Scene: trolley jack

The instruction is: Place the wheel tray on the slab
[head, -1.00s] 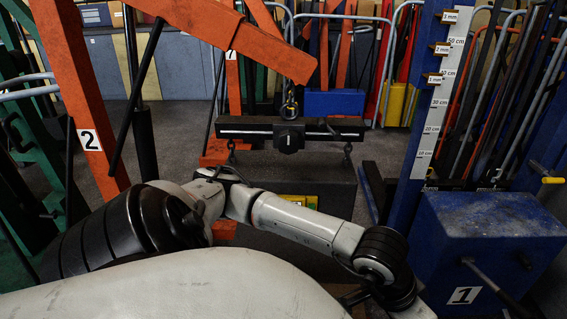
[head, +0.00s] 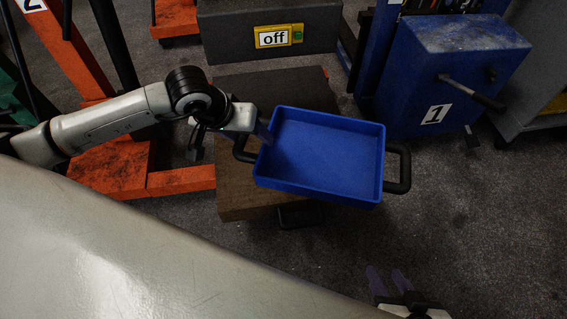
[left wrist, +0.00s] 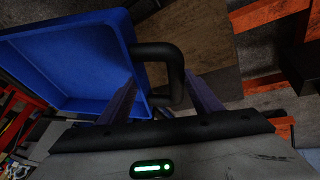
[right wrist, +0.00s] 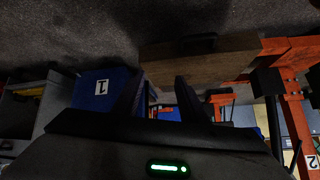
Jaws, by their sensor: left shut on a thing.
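The wheel tray is a blue open box with a black handle at each end. In the head view the tray (head: 325,155) is empty and lies over the right part of the brown slab (head: 240,195), overhanging it to the right. I cannot tell whether they touch. My left gripper (head: 258,134) is shut at the tray's left end. In the left wrist view its fingers (left wrist: 163,92) stand around the black handle (left wrist: 177,75), beside the blue wall (left wrist: 65,65). My right gripper (head: 388,276) is open and empty, low and apart from the tray; its spread fingers (right wrist: 160,90) show in the right wrist view.
A grey block with an "off" label (head: 274,39) stands behind the slab. An orange frame (head: 110,165) is at the left. A blue stand marked 1 (head: 455,75) is at the back right. The dark floor (head: 490,230) right of the tray is clear.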

